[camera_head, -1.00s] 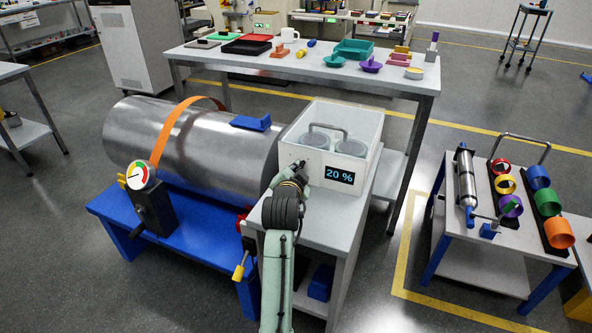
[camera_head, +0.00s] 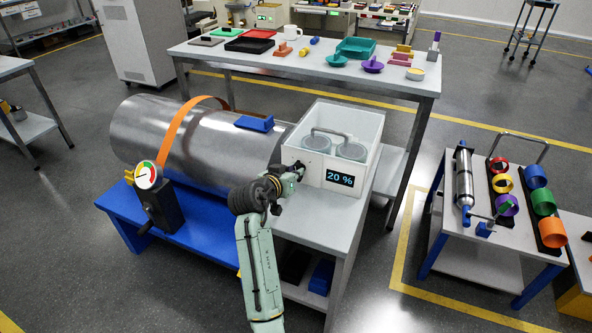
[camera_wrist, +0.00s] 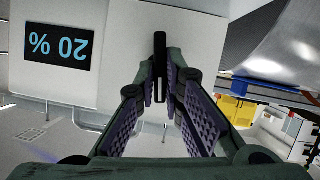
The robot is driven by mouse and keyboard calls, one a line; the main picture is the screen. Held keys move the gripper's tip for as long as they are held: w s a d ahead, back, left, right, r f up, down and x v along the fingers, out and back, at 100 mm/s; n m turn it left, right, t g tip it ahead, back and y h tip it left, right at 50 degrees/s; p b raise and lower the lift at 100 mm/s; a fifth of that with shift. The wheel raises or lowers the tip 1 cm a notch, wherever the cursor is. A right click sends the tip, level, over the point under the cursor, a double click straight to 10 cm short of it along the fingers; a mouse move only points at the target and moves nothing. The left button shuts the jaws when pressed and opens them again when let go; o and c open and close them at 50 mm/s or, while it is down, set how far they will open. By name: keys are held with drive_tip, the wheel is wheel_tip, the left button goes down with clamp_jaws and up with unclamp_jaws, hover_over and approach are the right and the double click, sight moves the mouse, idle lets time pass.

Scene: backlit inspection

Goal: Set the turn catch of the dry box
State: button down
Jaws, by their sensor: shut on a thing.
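The dry box (camera_head: 309,171) is a white case with a grey handle on top and two round grey-lidded containers visible in it. Its front display (camera_head: 340,178) reads 20 %; the display also shows upside down in the wrist view (camera_wrist: 59,46). The turn catch (camera_wrist: 160,62) is a black bar on the front face, upright in the wrist picture. My gripper (camera_head: 298,170) is at the left part of the box front. In the wrist view my gripper (camera_wrist: 161,80) is shut on the catch, a finger on each side. The catch's base is partly hidden.
The box stands on a grey bench (camera_head: 325,215). A large metal cylinder (camera_head: 190,145) on a blue stand lies close on the left, with a gauge (camera_head: 147,176) in front. A grey table (camera_head: 285,68) with trays is behind. A cart (camera_head: 470,205) stands right, across open floor.

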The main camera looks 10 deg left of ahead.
drive_tip(key=shift+a+f+n+h, duration=0.1)
drive_tip(key=shift+a+n+h, duration=0.1)
drive_tip(key=shift+n+h, duration=0.85)
drive_tip(key=shift+w+a+f+n+h, duration=0.1)
drive_tip(key=shift+n+h, duration=0.45)
drive_tip(key=shift+n, duration=0.8)
drive_tip(key=c, duration=1.7)
unclamp_jaws()
drive_tip(key=v, duration=1.2)
drive_tip(key=shift+a, duration=0.15)
